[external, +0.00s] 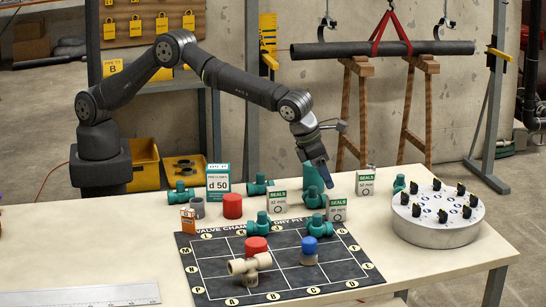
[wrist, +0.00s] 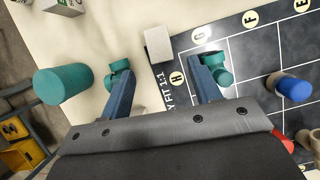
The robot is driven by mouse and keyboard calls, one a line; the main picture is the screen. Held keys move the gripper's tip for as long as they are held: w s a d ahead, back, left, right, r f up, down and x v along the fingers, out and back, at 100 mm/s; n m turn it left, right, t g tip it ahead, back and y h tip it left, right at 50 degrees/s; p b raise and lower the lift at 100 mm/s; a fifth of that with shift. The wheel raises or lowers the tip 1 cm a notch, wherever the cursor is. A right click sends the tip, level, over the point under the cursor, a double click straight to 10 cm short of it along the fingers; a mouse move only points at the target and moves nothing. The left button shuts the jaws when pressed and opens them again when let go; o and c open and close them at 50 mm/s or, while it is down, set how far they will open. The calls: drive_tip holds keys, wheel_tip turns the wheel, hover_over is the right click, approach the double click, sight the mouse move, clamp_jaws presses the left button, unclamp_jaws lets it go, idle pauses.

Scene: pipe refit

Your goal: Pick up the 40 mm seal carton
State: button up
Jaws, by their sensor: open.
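Three small white and green SEALS cartons stand on the table: one at centre (external: 277,201), one at the mat's far right corner (external: 337,210), and one farther back (external: 365,181). Their size print is too small to read surely, so I cannot tell which is 40 mm. My gripper (external: 322,180) points down above the table, near the carton at the mat corner. In the wrist view my open blue fingers (wrist: 166,72) hold nothing. A pale carton top (wrist: 158,43) lies ahead, between the finger lines and apart from them. Another carton (wrist: 62,5) is cut off at the top left.
Teal valves (external: 316,226) and a teal cylinder (external: 312,179) stand close around the gripper; the cylinder also shows in the wrist view (wrist: 62,85). The dark mat (external: 215,268) bears fittings. A grey round stand (external: 438,229) is at right. The front right table is clear.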

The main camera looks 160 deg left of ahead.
sight(336, 196)
drive_tip(key=x, duration=0.8)
drive_tip(key=shift+a+f, duration=0.25)
drive_tip(key=shift+a, duration=0.1)
drive_tip(key=c, duration=1.1)
drive_tip(key=shift+o, duration=0.2)
drive_tip(key=shift+r, duration=0.1)
